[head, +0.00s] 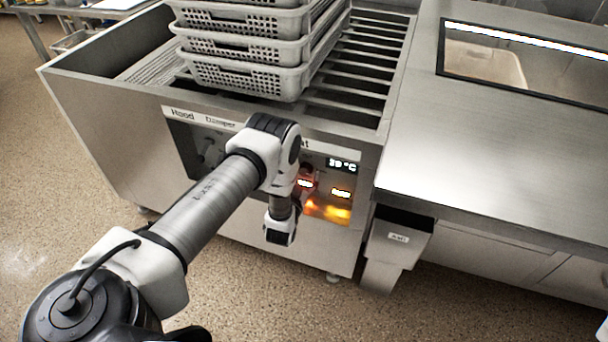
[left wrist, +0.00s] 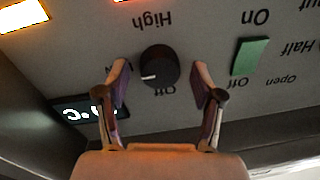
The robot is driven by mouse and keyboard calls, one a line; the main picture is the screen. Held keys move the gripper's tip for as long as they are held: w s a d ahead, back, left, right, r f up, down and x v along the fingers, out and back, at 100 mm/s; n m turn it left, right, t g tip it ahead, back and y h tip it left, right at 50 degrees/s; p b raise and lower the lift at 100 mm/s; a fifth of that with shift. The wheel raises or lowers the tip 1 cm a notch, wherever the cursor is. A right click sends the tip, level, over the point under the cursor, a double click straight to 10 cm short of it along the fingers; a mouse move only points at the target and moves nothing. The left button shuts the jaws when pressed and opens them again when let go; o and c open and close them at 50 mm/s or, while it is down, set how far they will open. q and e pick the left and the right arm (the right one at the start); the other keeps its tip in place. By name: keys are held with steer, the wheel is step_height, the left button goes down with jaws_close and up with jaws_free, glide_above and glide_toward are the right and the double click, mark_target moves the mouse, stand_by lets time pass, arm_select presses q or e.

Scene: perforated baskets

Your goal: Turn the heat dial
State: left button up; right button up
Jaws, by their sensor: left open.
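The heat dial (left wrist: 158,66) is a round black knob on the grey control panel, seen upside down in the left wrist view. Its white mark points to the picture's left, slightly down. The label High is above the dial and Off below it. My left gripper (left wrist: 160,72) is open, with one finger on each side of the dial and a gap showing on both sides. In the head view, my left arm reaches across the cooker front and hides the dial; the fingers do not show clearly there. My right gripper is not in view.
A green switch (left wrist: 250,55) sits beside the dial. A temperature display (head: 342,165) and a lit amber lamp (head: 341,193) are on the panel. Stacked perforated baskets (head: 245,78) stand on the slatted top. A steel counter (head: 470,160) stands at right; floor is clear at left.

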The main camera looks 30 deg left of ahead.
arm_select(q)
steer(key=shift+a, duration=0.1)
steer(key=c, duration=1.1)
steer(key=shift+c, duration=0.2)
steer(key=shift+n, duration=0.4)
steer(key=n+b, duration=0.1)
steer(key=n, duration=0.2)
steer(key=shift+n, duration=0.3)
steer(key=n+b, duration=0.1)
steer(key=n, duration=0.3)
steer(key=shift+b, duration=0.3)
steer(key=n+b, duration=0.1)
steer(key=n, duration=0.3)
steer(key=shift+a+n+h+b, duration=0.1)
steer(key=shift+n+h+b, duration=0.2)
steer(key=shift+n+b, duration=0.1)
steer(key=n+b, duration=0.2)
steer(key=n, duration=0.1)
steer(key=shift+n+h, duration=0.3)
steer(key=shift+n, duration=0.1)
